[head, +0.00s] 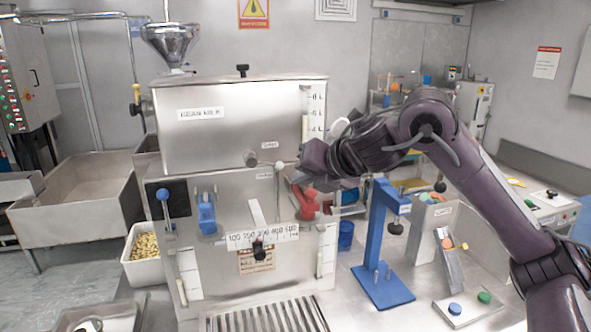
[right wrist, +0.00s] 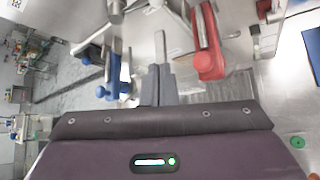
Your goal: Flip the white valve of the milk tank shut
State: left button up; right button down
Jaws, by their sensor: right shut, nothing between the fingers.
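The steel milk tank (head: 235,120), labelled as bean milk, stands at the centre of the head view. My right gripper (head: 307,160) is just right of the handle, in front of the tank's lower right corner. Its fingers also show in the right wrist view (right wrist: 158,72), shut and empty. A grey knob (right wrist: 116,8) shows at the top there, apart from the fingers. My left gripper is out of view.
Below the tank are a blue valve (head: 207,213), a red valve (head: 305,203) close under my right gripper, a pale lever (head: 257,214) and a numbered scale (head: 262,237). A blue stand (head: 382,245) rises at right. A steel funnel (head: 170,42) tops the tank.

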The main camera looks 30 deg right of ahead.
aim_at(269, 164)
jog(key=w+p, duration=0.2)
jog(key=w, duration=0.1)
jog(key=w+f+p, duration=0.1)
jog(key=w, duration=0.2)
jog(key=w+d+p, duration=0.1)
jog(key=w+p, duration=0.1)
jog(key=w, duration=0.1)
jog(key=shift+w+f+p, duration=0.2)
jog(key=shift+p, duration=0.1)
dwell(1.4)
